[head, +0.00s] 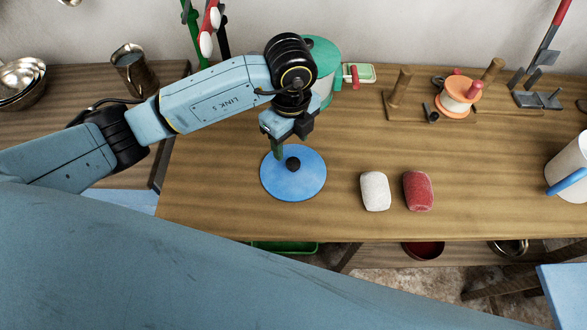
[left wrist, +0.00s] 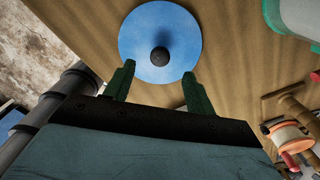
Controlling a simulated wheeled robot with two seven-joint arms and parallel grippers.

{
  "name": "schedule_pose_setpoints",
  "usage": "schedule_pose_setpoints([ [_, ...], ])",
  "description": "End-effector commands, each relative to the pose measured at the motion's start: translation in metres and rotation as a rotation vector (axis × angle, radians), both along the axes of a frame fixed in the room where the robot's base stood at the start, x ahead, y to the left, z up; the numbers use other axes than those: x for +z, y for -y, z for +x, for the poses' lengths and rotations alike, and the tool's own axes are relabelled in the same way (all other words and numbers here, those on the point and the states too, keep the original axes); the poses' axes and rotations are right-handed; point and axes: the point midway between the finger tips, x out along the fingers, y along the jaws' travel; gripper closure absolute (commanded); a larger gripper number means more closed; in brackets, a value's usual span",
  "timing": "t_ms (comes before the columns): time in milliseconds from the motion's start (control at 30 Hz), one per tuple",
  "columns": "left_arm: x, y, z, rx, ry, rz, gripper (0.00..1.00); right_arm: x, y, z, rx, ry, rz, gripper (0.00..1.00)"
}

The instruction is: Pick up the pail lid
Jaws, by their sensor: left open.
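The pail lid is a flat blue disc (head: 300,187) with a round black knob (head: 293,164) at its centre, lying on the wooden table. It also shows in the left wrist view (left wrist: 160,26), with its knob just ahead of the fingertips. My left gripper (head: 277,152) is over the far left part of the lid, pointing down. In the left wrist view the two green fingers (left wrist: 158,72) are apart with nothing between them. The knob is beyond the fingertips and not between them. My right gripper is not in view.
A white block (head: 375,191) and a red block (head: 418,191) lie right of the lid. A green pot (head: 325,65) stands behind my left wrist. A white pail (head: 570,165) is at the right edge. The table's front edge is close below the lid.

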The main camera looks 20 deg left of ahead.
Motion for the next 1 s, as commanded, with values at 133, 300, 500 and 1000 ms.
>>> schedule_pose_setpoints([
  [133, -0.025, 0.001, -0.001, -0.002, -0.002, -0.001, 0.45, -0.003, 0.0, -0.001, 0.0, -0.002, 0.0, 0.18],
  [300, -0.036, 0.001, -0.001, -0.003, -0.001, -0.003, 0.45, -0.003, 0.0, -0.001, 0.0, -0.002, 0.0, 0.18],
  [500, -0.063, 0.005, -0.003, -0.004, -0.005, -0.002, 0.45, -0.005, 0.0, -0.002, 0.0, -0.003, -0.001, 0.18],
  [1000, -0.086, 0.006, -0.002, -0.004, 0.0, -0.004, 0.5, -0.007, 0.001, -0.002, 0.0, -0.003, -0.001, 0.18],
])
